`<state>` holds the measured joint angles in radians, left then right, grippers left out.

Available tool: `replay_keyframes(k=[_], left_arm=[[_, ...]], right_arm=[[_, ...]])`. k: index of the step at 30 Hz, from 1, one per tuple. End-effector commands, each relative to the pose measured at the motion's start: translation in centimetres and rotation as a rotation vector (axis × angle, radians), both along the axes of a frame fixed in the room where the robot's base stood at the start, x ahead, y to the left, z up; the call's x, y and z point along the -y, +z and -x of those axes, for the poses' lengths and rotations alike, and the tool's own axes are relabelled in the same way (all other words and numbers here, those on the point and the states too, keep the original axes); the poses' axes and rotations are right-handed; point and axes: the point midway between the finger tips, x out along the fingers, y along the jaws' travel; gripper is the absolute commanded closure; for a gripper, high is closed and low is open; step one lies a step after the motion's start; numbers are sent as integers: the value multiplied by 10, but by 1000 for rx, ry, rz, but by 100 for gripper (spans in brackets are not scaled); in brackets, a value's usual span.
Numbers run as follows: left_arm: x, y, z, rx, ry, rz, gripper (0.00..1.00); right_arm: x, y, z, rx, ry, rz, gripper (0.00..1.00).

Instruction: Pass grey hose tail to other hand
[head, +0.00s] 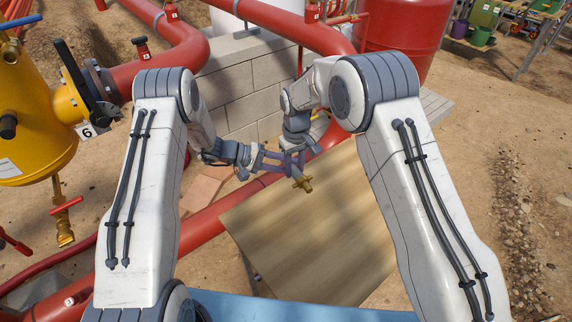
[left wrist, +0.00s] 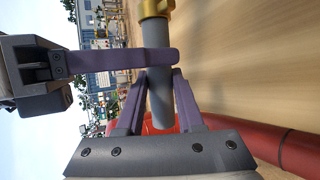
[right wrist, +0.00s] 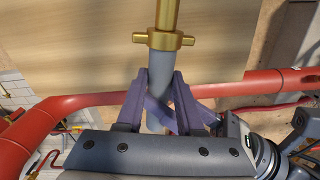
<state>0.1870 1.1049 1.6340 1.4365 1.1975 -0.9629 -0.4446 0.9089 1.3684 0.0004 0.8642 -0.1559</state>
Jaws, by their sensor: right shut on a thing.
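The grey hose tail (right wrist: 162,80) has a brass fitting (head: 302,184) with side lugs on one end. My right gripper (right wrist: 161,76) is shut on its grey part, just below the fitting, as the right wrist view shows. My left gripper (head: 278,157) has come in from the left, and its purple fingers cross those of my right gripper. In the left wrist view its fingertips (left wrist: 160,72) lie on either side of the grey tail (left wrist: 158,100). A right-gripper finger hides part of that place, so whether they press on it cannot be told.
A wooden table top (head: 310,235) lies below and in front of the grippers, its visible part bare. A red pipe (head: 215,225) runs close beside it. A grey block wall (head: 240,85) stands behind, and a yellow vessel (head: 30,110) at the left.

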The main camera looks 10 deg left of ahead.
Motion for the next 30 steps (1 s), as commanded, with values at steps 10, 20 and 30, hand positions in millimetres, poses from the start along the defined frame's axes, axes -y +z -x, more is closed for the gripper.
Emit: replay_keyframes(k=[10,20,30], left_arm=[[0,1,0,1,0,1,100],[0,1,0,1,0,1,100],[0,1,0,1,0,1,100]], right_arm=[[0,0,0,1,0,-1,29],[0,24,-1,5,0,-2,29],[0,95,-1,5,0,-2,29]])
